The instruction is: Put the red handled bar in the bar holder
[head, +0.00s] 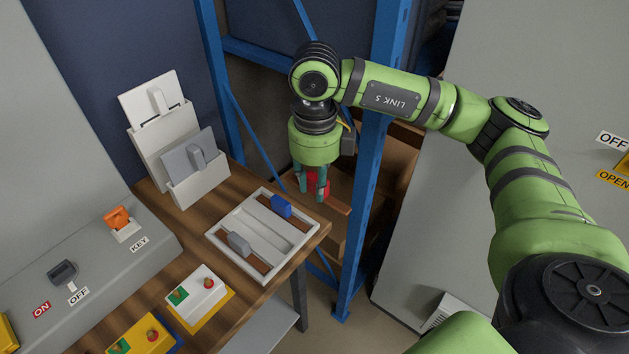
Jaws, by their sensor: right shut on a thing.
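The red handled bar (312,179) is in my right gripper (311,190), which points down and is shut on the red handle. Part of the brown bar (337,206) shows below the fingers; the rest is hidden. It is held just beyond the far right side of the bar holder (263,234), a pale tray on the wooden table. In the holder, a blue handled bar (281,206) lies at the far side and a grey handled bar (239,244) at the near side. The middle between them is bare. My left gripper is not in view.
A white stand with two handled plates (188,163) is behind the holder on the left. A sloped grey switch panel (95,275) and button boxes (197,297) are left and nearer. A blue rack post (370,180) stands close right of the gripper.

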